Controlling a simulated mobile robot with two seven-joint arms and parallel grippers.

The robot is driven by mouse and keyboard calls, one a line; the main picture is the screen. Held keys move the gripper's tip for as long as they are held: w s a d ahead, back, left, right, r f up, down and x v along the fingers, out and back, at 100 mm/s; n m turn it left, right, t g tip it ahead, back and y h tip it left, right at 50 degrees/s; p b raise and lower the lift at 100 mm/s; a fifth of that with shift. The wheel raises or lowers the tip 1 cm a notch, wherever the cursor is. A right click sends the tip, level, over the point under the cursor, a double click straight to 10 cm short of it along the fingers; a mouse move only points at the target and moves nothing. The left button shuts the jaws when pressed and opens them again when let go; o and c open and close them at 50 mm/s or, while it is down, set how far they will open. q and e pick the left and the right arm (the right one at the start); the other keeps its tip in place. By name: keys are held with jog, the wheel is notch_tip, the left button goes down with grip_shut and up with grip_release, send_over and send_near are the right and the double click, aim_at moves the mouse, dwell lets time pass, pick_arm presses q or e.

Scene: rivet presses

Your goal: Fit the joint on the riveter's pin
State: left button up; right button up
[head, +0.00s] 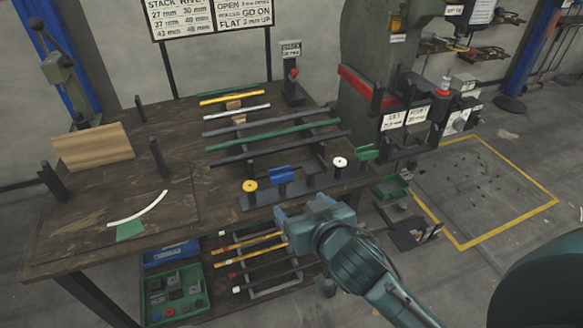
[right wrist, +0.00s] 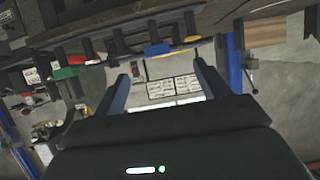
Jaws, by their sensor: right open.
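The riveter appears to be the tall dark green press (head: 362,45) with a red band, at the back right of the bench. I cannot make out its pin. No part is clearly the joint; a blue piece (head: 282,175) and a green piece (head: 367,152) sit on the bench's front rail, and both also show in the right wrist view, blue (right wrist: 157,50) and green (right wrist: 66,72). My right gripper (head: 282,221) is open and empty in front of the rail, below the blue piece. Its two fingers also show in the right wrist view (right wrist: 162,70). My left gripper is out of view.
A yellow disc (head: 249,186) and a white disc (head: 339,162) stand on the same rail. Several coloured rods, one green (head: 285,132), lie across the bench behind. A wooden block (head: 93,147) stands at left. A green bin (head: 174,296) is low at the front.

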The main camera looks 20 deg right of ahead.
send_near(284, 176)
jog(key=x, duration=0.4)
jog(key=shift+a+f, duration=0.1)
jog(key=shift+f, duration=0.25)
jog(key=shift+r+x, duration=0.15)
jog(key=shift+x, duration=1.25)
jog(key=shift+r+x, duration=0.2)
jog(key=shift+x, duration=1.25)
jog(key=shift+w, duration=0.15)
jog(key=shift+c, duration=0.4)
jog(key=c, duration=1)
jog(key=shift+o, duration=0.2)
